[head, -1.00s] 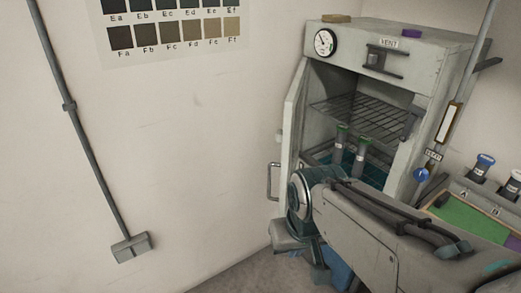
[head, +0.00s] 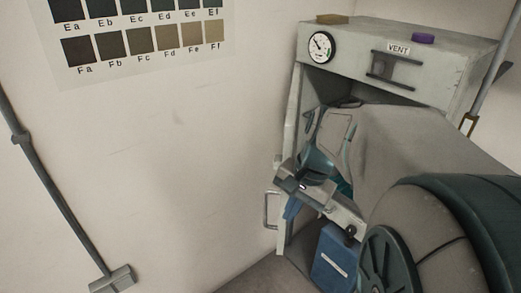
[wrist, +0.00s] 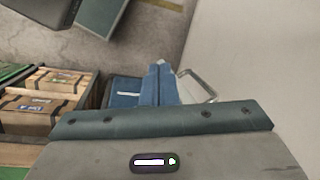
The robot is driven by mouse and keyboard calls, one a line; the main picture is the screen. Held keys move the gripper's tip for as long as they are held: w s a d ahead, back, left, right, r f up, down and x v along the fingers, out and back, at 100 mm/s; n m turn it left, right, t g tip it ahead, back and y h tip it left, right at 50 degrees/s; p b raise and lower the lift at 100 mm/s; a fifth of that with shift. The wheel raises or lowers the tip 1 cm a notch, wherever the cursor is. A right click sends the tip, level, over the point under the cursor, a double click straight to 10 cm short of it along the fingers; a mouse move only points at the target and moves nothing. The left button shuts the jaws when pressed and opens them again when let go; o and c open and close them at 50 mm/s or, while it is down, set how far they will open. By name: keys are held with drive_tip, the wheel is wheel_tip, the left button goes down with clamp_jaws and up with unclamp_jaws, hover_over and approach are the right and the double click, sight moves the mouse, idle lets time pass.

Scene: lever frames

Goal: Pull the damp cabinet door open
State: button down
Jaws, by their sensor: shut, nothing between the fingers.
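The damp cabinet (head: 345,45) is a worn grey box with a dial on its upper front. Its door (head: 289,125) stands swung out at the left, seen nearly edge-on, near the wall. The metal loop handle (head: 267,210) sticks out from the door's left side. My gripper (head: 291,208) is in front of the door, just right of the handle in the head view. In the wrist view its blue fingers (wrist: 158,84) are together and empty, with the handle (wrist: 205,86) close on their right, outside them. Whether they touch the door is unclear. My arm hides most of the cabinet's inside.
Wooden boxes (wrist: 45,112) show at the left of the wrist view. A pale wall (head: 150,170) with a colour chart (head: 145,40) is at the left. A block (head: 333,19) and a purple piece (head: 423,38) lie on the cabinet.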

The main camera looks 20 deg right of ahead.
drive_tip(key=w+d+r+m+t+y+p, duration=0.1)
drive_tip(key=w+d+r+m+t+y, duration=0.15)
drive_tip(key=d+m, duration=0.5)
drive_tip(key=w+d+r+m+t+y, duration=0.1)
drive_tip(key=d+r+m+y, duration=0.15)
drive_tip(key=d+m, duration=0.5)
drive_tip(key=w+a+f+n+p, duration=0.1)
drive_tip(key=w+a+f, duration=0.4)
drive_tip(key=a+f, duration=0.2)
drive_tip(key=shift+w+a+f+n, duration=0.15)
drive_tip(key=shift+a+f+n, duration=0.2)
drive_tip(key=shift+a, duration=0.2)
